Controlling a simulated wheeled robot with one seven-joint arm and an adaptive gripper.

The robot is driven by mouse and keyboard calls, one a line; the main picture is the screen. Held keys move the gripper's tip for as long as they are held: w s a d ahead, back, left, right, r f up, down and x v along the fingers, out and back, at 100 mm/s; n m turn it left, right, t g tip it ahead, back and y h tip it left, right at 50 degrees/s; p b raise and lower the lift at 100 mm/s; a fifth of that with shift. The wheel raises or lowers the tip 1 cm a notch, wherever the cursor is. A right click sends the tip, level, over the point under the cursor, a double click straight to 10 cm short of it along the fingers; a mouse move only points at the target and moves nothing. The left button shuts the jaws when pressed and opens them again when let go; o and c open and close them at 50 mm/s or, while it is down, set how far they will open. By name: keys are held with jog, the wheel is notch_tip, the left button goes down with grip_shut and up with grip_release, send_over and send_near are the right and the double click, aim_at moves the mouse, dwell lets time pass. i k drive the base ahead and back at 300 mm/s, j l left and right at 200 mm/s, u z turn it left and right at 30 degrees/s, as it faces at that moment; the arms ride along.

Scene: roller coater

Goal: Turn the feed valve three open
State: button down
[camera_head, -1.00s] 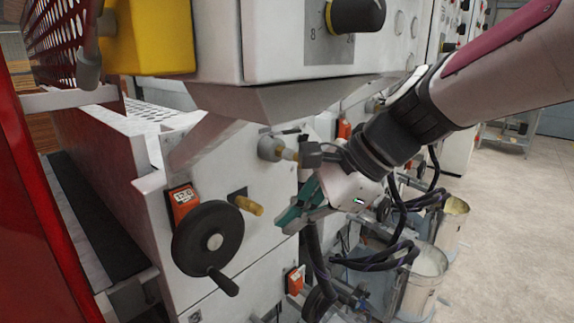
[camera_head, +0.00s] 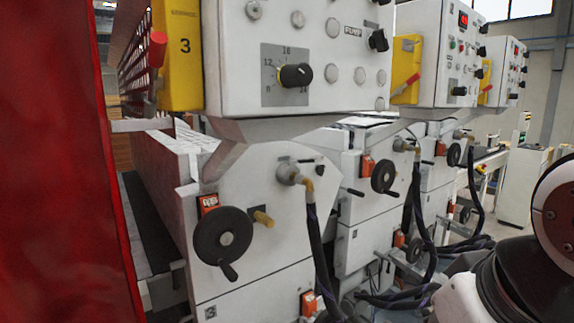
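The nearest machine unit has a yellow box (camera_head: 180,55) marked 3. On its white side panel (camera_head: 275,235) is a round grey pipe fitting (camera_head: 287,171) with a brass elbow (camera_head: 309,184) and a dark hose (camera_head: 319,250) hanging down. This looks like the feed valve; a small dark lever shows just above it, but its exact angle is too small to tell. My gripper is out of view. Only dark and white parts of my own arm (camera_head: 500,285) show at the lower right, apart from the valve.
A black handwheel (camera_head: 222,238) and a brass knob (camera_head: 264,219) sit left of the fitting. A control panel (camera_head: 300,40) overhangs above. Similar units with hoses stand behind to the right. A red panel (camera_head: 65,160) blocks the left side.

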aim_at(306, 161)
jog(key=k+l+u, duration=0.15)
jog(key=l, duration=0.25)
jog(key=l+u, duration=0.2)
jog(key=l, duration=0.2)
jog(key=k+l+u, duration=0.15)
jog(key=l, duration=0.25)
jog(key=k+l+u, duration=0.15)
jog(key=l, duration=0.2)
jog(key=i+l+u, duration=0.1)
jog(key=l+u, duration=0.3)
jog(key=l, duration=0.7)
jog(key=k+l+u, duration=0.1)
jog(key=l+u, duration=0.3)
jog(key=l, duration=0.7)
jog(key=i+l, duration=0.15)
jog(key=l, duration=0.2)
jog(key=i+l+u, duration=0.15)
jog(key=l, duration=0.2)
jog(key=i+l, duration=0.1)
jog(key=l, duration=0.25)
jog(key=i+u, duration=0.05)
